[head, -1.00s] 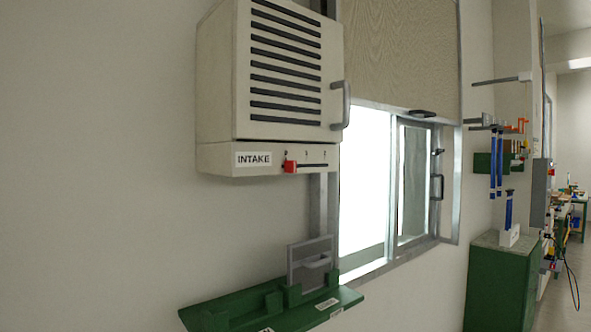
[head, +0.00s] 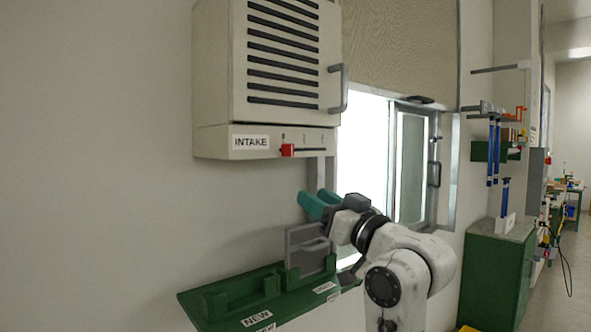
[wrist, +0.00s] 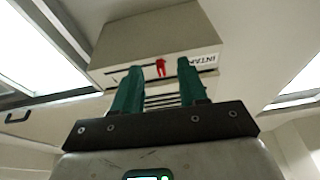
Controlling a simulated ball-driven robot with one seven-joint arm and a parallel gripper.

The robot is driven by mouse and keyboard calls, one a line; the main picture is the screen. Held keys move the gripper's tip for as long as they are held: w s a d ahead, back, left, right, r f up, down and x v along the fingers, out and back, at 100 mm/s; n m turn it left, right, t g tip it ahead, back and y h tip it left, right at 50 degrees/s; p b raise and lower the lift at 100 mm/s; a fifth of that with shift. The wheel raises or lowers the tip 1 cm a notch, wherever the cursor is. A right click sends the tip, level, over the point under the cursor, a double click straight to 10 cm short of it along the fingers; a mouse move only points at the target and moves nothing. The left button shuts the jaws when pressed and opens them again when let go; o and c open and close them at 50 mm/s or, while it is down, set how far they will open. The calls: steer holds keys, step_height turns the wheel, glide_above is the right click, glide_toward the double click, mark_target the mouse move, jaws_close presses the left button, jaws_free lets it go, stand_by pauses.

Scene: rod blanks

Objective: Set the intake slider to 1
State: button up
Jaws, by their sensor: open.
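The intake unit (head: 215,141) is a beige wall box with a louvred front and an INTAKE label. Its red slider knob (head: 288,150) sits at the left end of a dark slot, under the leftmost mark. In the wrist view the red knob (wrist: 161,68) shows between and beyond my fingertips. My gripper (head: 318,203), with teal fingers, is below and slightly right of the knob, apart from it. The fingers (wrist: 158,78) are spread with nothing between them. The scale's digits are too small to read clearly.
A bright window (head: 365,135) with a blind is to the right. A green cabinet (head: 490,275) stands farther right. The wall left of the intake unit is bare.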

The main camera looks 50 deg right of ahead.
steer(key=t, duration=0.1)
glide_toward(292, 151)
steer(key=s+f, duration=0.1)
steer(key=s, duration=0.1)
steer(key=p+x, duration=0.1)
steer(key=x, duration=0.2)
steer(key=p+x, duration=0.1)
steer(key=x, duration=0.2)
steer(key=p+x, duration=0.1)
steer(key=x, duration=0.2)
steer(key=shift+w+a+r, duration=0.25)
steer(key=shift+w+r, duration=0.05)
steer(key=shift+w+d+r+p, duration=0.1)
steer(key=shift+w+d+p, duration=0.1)
steer(key=shift+w+p, duration=0.3)
steer(key=shift+w, duration=0.1)
jaws_close()
